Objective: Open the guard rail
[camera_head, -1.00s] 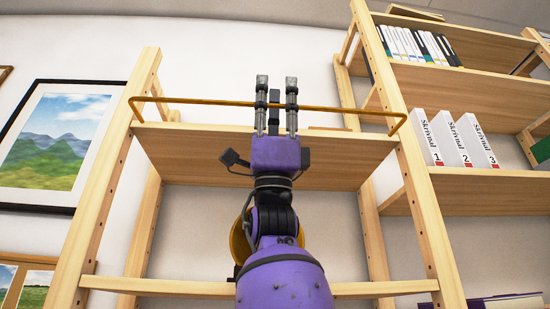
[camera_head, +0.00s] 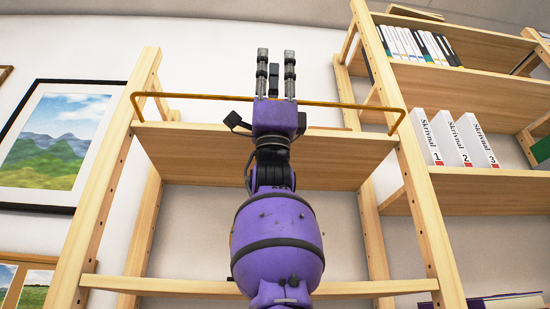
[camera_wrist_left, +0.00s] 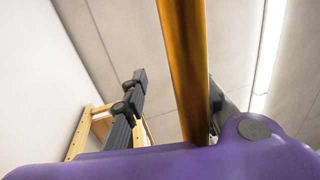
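The guard rail (camera_head: 345,104) is a thin orange-brown bar across the front of the left wooden shelf unit, above its upper board. Its bent ends meet the two front posts. My left gripper (camera_head: 276,60) points up in the middle of the rail, and its purple palm hides part of the bar. In the left wrist view, the rail (camera_wrist_left: 185,50) runs close above the palm, between dark fingers on its left and right. The fingers stand apart and look open; contact with the bar cannot be made out. My right gripper is not in view.
The upper board (camera_head: 340,150) lies below the rail. A right shelf unit holds white binders (camera_head: 455,140) and a row of books (camera_head: 415,45). A framed landscape print (camera_head: 55,140) hangs on the left wall. The space above the rail is clear.

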